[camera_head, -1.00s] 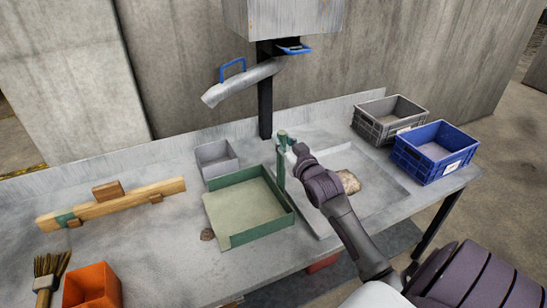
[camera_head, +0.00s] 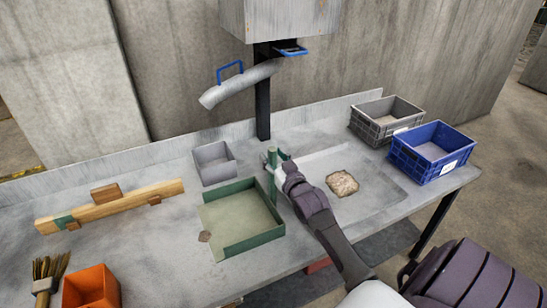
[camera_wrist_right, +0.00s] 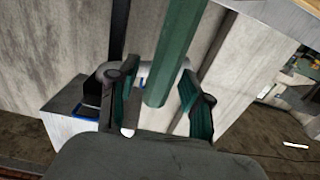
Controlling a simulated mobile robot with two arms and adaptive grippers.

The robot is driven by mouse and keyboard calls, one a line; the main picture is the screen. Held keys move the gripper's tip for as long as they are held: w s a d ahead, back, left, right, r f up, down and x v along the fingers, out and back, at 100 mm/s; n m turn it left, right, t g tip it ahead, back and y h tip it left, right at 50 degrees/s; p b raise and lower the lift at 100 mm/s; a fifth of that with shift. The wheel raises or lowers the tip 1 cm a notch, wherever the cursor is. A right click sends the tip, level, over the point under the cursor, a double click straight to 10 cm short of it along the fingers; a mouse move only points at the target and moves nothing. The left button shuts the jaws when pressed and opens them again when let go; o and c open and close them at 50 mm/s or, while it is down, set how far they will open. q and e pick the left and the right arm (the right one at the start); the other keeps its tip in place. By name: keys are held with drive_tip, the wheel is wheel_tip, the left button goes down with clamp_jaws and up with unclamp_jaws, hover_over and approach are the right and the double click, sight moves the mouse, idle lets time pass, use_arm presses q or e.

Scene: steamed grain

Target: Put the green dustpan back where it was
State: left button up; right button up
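The green dustpan (camera_head: 250,243) is a shallow tray with an upright green handle (camera_head: 273,176). It sits at the middle of the grey table, and its tray looks flat on the top. My right gripper (camera_head: 275,158) is at the handle's upper part. In the right wrist view the handle (camera_wrist_right: 178,55) runs between the two fingers (camera_wrist_right: 158,100). The fingers are spread, with a small gap showing on each side of it. My left gripper is not in view.
A grey bin (camera_head: 214,163) stands just behind the dustpan. A pale lump (camera_head: 342,183) lies in the sunken area right of my arm. Grey (camera_head: 386,121) and blue (camera_head: 433,152) crates stand far right.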

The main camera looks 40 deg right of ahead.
drive_tip(key=b+v, duration=0.1)
drive_tip(key=v, duration=1.1)
idle(0.4)
